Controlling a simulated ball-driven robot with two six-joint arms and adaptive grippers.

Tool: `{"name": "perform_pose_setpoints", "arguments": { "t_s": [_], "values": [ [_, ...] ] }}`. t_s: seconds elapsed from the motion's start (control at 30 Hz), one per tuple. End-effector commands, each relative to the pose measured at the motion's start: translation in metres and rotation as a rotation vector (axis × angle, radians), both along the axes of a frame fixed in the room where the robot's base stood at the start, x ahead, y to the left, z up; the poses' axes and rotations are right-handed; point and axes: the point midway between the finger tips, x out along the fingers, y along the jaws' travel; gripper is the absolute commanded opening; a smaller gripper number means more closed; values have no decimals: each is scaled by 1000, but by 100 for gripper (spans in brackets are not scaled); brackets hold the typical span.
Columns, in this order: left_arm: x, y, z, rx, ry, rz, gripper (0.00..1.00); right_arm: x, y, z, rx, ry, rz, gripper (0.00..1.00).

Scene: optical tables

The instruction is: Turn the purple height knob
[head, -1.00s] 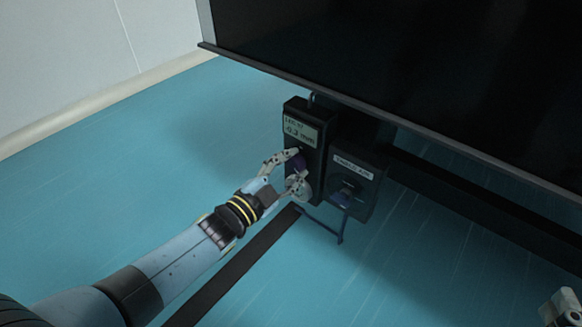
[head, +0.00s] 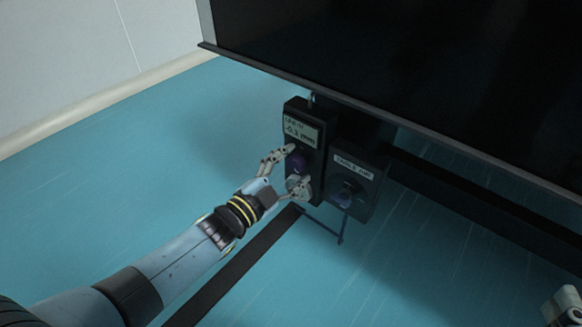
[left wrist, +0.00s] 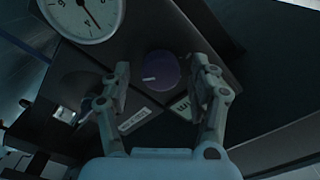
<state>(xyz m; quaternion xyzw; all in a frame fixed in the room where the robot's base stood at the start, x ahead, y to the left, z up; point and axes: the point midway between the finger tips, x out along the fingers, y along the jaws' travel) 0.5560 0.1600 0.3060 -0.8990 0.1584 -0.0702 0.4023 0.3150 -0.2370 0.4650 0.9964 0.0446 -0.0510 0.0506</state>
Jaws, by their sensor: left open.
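The purple height knob (head: 299,161) sits on the front of a black box under a small display, and shows in the left wrist view (left wrist: 163,70) with a white pointer line toward the left. My left gripper (head: 298,164) is open at the knob, one finger above and one below it. In the left wrist view the open fingers (left wrist: 161,72) stand on either side of the knob with gaps to it. The display (head: 302,131) seems to read -0.1 mm.
A second black box labelled TABLE AIR (head: 353,168), with a bluish knob, stands just right. A round dial gauge (left wrist: 82,14) is close by. The large dark tabletop (head: 400,70) overhangs both boxes. A pale part of my right arm shows at the lower right corner. Blue floor is clear to the left.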

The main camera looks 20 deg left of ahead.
Motion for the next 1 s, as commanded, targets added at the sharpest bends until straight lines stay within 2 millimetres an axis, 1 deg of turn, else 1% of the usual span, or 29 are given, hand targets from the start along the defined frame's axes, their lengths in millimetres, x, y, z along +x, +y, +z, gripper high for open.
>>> {"name": "perform_pose_setpoints", "arguments": {
  "t_s": [0.07,0.17,0.5,0.6,0.7,0.8,1.0],
  "values": [
    [-3,1,0,0,0,0,61,0,0,0,0,1,1,61],
    [-13,5,-1,0,1,0,61,0,0,0,0,0,0,61],
    [-82,30,-1,2,2,-1,61,1,0,0,0,-1,-1,61],
    [-97,35,-1,1,3,0,61,1,0,0,0,-1,-1,61],
    [-107,39,0,0,1,-1,61,1,0,0,0,-1,-1,61],
    [-112,41,0,0,0,0,61,1,0,0,0,-1,-1,61],
    [-113,41,0,0,0,0,61,1,0,0,0,-1,-1,61]
  ]
}}
